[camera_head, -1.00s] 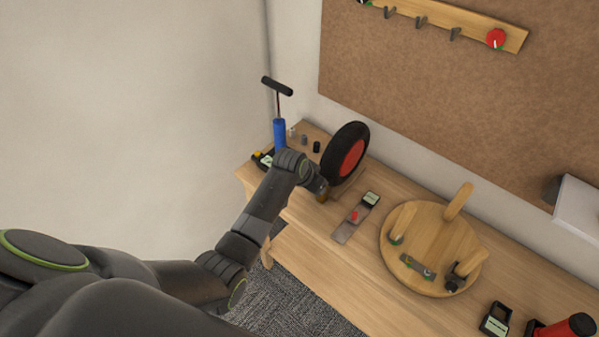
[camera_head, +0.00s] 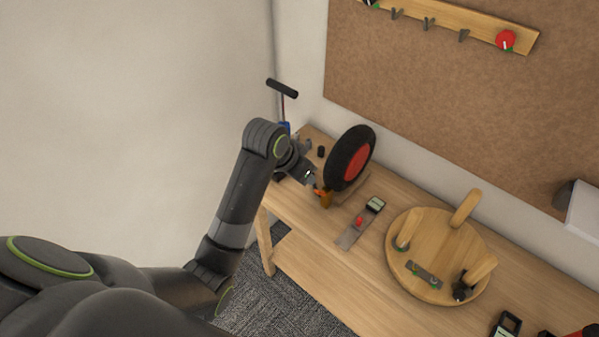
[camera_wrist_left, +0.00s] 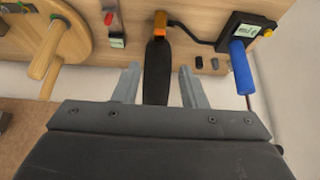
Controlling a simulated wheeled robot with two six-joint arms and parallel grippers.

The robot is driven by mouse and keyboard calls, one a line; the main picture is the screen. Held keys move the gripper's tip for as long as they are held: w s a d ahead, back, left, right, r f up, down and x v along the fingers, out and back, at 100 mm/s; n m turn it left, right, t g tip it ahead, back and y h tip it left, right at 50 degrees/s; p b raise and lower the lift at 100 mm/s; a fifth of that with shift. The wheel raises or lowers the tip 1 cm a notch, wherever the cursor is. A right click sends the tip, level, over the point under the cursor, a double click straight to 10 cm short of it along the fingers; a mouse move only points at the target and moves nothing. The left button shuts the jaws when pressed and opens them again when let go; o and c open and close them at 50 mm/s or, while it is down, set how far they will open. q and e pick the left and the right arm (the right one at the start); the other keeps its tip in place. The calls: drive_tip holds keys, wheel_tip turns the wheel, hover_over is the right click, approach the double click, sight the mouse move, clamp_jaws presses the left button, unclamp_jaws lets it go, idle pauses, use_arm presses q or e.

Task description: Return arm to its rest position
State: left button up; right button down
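My left arm comes in from the left in the head view, and its gripper (camera_head: 312,182) is beside the left side of the black wheel with the red hub (camera_head: 357,164). In the left wrist view the gripper (camera_wrist_left: 160,88) has its two grey fingers spread apart. The wheel (camera_wrist_left: 156,65) shows edge-on between them in that view, with a gap on each side. The wheel stands upright at an orange-and-wood support (camera_head: 326,198) on the wooden bench (camera_head: 305,240). My right gripper is not in view.
A blue pump (camera_wrist_left: 242,68) with a dark T-handle (camera_head: 282,88) stands behind my wrist. A plate with a red knob (camera_head: 359,221) and a round wooden stool top with legs (camera_head: 432,262) lie to the right. Pegboard hooks (camera_head: 429,23) hang above. Open space lies left.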

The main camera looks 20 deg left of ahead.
use_arm(q)
drive_tip(key=shift+s+r, duration=0.15)
drive_tip(key=shift+r, duration=0.15)
drive_tip(key=s+a+f+n+g+y+b, duration=0.1)
drive_tip(key=s+a+f+b, duration=0.15)
drive_tip(key=f, duration=0.95)
drive_tip(key=s+a+f+n+b, duration=0.15)
drive_tip(key=s+f, duration=0.25)
drive_tip(key=f, duration=0.9)
drive_tip(key=s+a+f+n+g+y+b, duration=0.1)
drive_tip(key=s+a+f+b, duration=0.15)
drive_tip(key=f, duration=0.95)
drive_tip(key=s+a+f+g+b, duration=0.1)
drive_tip(key=s+a+f+b, duration=0.25)
drive_tip(key=s+f, duration=1.45)
drive_tip(key=s+f+b, duration=0.1)
drive_tip(key=s+f, duration=0.2)
drive_tip(key=s, duration=0.6)
drive_tip(key=s+a+f+n+g+y, duration=0.1)
drive_tip(key=s+f, duration=0.3)
drive_tip(key=s, duration=0.6)
drive_tip(key=shift+b, duration=0.35)
drive_tip(key=shift+w+f, duration=0.1)
